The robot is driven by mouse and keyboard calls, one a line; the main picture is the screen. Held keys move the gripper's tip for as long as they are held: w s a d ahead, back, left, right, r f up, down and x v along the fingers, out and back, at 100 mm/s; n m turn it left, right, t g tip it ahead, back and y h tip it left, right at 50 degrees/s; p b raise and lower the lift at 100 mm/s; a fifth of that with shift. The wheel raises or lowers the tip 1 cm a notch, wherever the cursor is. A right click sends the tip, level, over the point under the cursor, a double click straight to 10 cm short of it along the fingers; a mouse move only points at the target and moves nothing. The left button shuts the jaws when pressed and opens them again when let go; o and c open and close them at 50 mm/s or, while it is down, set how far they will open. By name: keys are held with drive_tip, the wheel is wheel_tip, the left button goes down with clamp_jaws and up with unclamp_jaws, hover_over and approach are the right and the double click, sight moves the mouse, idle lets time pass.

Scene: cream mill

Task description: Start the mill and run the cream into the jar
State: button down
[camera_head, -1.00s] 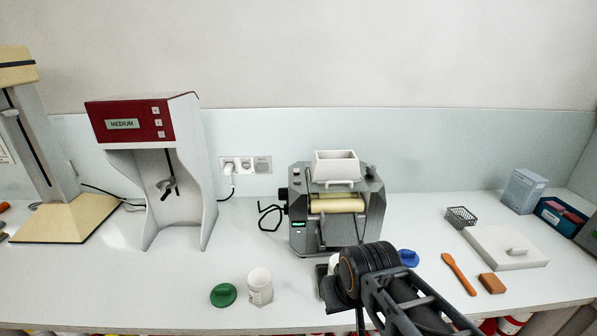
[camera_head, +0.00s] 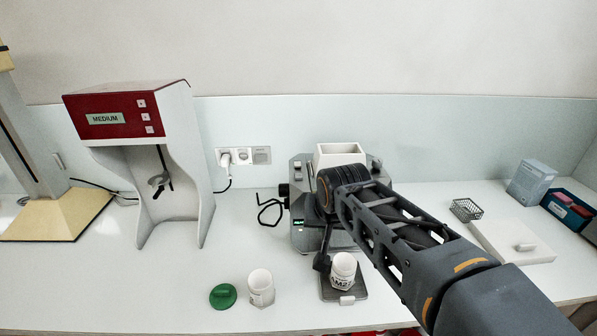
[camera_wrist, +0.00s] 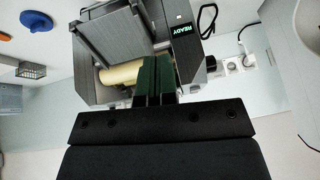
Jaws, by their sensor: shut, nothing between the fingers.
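The grey mill (camera_head: 300,232) with its white hopper (camera_head: 341,153) stands against the back wall, its front mostly hidden behind my wrist. In the wrist view, its display (camera_wrist: 182,29) reads READY, and a cream-coloured roller (camera_wrist: 118,74) shows. A white jar (camera_head: 343,270) with a label, partly readable as M2, stands upright on a small dark plate (camera_head: 354,292) before the mill. My gripper (camera_wrist: 154,62) is shut and empty, its dark green fingers pointing at the mill front beside the display. I cannot tell whether they touch it. The head view hides the fingertips behind my wrist.
A red-topped mixer marked MEDIUM (camera_head: 125,117) stands further left. On the right are a wire basket (camera_head: 466,209) and a white slab (camera_head: 505,243). A blue lid (camera_wrist: 37,21) shows in the wrist view.

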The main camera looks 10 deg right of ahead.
sight(301, 175)
drive_tip(key=w+r+m+t+p, duration=0.1)
drive_tip(key=w+r+m, duration=0.2)
drive_tip(key=w+r, duration=0.3)
drive_tip(key=w+r+m+t+p, duration=0.2)
drive_tip(key=w+r+m, duration=0.2)
drive_tip(key=w, duration=0.9)
wheel_tip(301, 175, up, 3)
drive_tip(key=shift+w+f+h, duration=0.15)
drive_tip(key=shift+w+h, duration=0.15)
wheel_tip(301, 175, down, 9)
drive_tip(key=b, duration=0.6)
drive_tip(key=shift+b, duration=0.4)
drive_tip(key=shift+f, duration=0.1)
idle(0.5)
drive_tip(key=shift+f+b, duration=0.25)
drive_tip(key=shift+b, duration=0.2)
drive_tip(key=shift+f+b, duration=0.35)
drive_tip(key=shift+b, duration=0.05)
idle(0.4)
drive_tip(key=shift+r, duration=0.1)
idle(0.4)
drive_tip(key=shift+r+p, duration=0.55)
drive_tip(key=shift+r, duration=0.15)
